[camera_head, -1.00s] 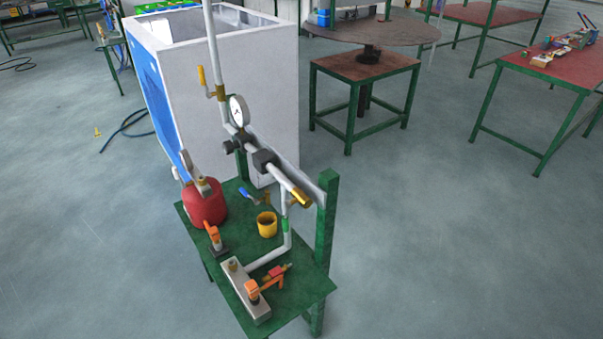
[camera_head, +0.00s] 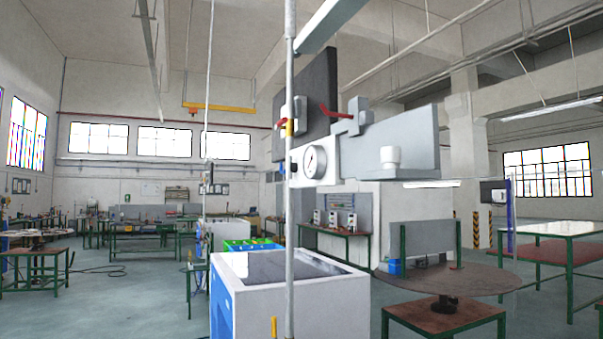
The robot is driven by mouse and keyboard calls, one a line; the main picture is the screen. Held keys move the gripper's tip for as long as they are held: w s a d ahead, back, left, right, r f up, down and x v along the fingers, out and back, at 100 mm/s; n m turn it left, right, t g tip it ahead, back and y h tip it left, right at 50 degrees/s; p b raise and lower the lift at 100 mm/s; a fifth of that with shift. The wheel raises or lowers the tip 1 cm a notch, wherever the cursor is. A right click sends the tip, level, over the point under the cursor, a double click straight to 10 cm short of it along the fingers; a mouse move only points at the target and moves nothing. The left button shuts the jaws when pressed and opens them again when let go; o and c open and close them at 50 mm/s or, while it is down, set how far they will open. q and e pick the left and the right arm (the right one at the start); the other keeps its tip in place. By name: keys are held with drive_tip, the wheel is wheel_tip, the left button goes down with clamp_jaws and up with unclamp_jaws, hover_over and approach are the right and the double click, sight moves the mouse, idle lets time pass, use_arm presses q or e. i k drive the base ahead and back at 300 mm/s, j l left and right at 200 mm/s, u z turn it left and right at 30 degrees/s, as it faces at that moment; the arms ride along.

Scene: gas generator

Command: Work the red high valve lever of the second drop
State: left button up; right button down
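A red lever (camera_head: 335,111) juts out to the left from a grey fitting (camera_head: 354,115) high in the middle, against a dark panel. A second small red handle (camera_head: 281,124) sits on the tall vertical grey pipe (camera_head: 290,220), above a yellow part (camera_head: 289,130). I cannot tell which of the two belongs to the second drop. A round white pressure gauge (camera_head: 314,161) sits just below, on a pale mount. Neither of my grippers is in view.
A white and blue cabinet (camera_head: 330,292) stands low behind the pipe. A round brown table (camera_head: 470,280) is to its right, and a white-topped table (camera_head: 555,229) is at far right. A yellow handle (camera_head: 274,327) shows at the bottom edge.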

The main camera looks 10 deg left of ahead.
sight(284, 119)
drive_tip(key=z, duration=0.35)
drive_tip(key=i+j+z, duration=0.1)
drive_tip(key=j+z, duration=0.3)
drive_tip(key=j, duration=0.15)
drive_tip(key=j+z, duration=0.4)
drive_tip(key=j, duration=0.15)
drive_tip(key=j+z, duration=0.35)
drive_tip(key=j, duration=0.7)
drive_tip(key=k+j+z, duration=0.1)
drive_tip(key=j, duration=0.4)
drive_tip(key=k+j, duration=0.1)
drive_tip(key=j, duration=0.35)
drive_tip(key=k+j, duration=0.1)
drive_tip(key=j, duration=0.4)
drive_tip(key=j+z, duration=0.1)
drive_tip(key=j, duration=0.35)
drive_tip(key=k+j, duration=0.15)
drive_tip(key=j, duration=0.3)
drive_tip(key=i+l, duration=0.3)
drive_tip(key=l, duration=0.15)
